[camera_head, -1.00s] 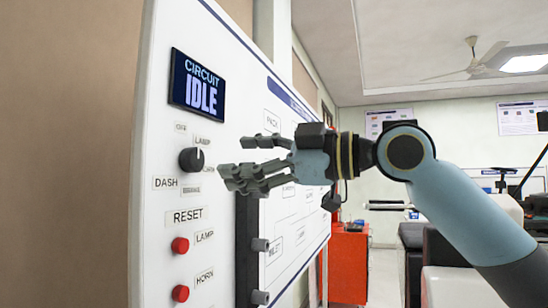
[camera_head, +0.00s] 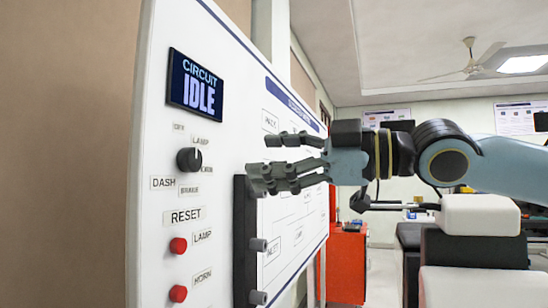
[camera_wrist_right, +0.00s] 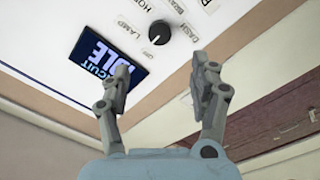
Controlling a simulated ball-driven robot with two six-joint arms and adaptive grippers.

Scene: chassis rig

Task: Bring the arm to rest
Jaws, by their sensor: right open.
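My right gripper (camera_head: 262,162) reaches in from the right in the head view, in front of the white panel (camera_head: 215,250). Its fingers are apart and empty, to the right of a black rotary knob (camera_head: 189,160), with a gap between them. In the right wrist view the open fingers (camera_wrist_right: 168,85) frame the knob (camera_wrist_right: 159,32) beyond the fingertips. The display (camera_head: 196,83) reads "CIRCUIT IDLE"; it also shows in the right wrist view (camera_wrist_right: 108,65), partly behind a finger. My left gripper is in neither view.
Red LAMP (camera_head: 178,245) and HORN (camera_head: 178,293) buttons sit below the knob. A dark vertical rail (camera_head: 244,235) runs down the panel under the gripper. A red cabinet (camera_head: 346,265) and a white-topped seat (camera_head: 480,215) stand behind to the right.

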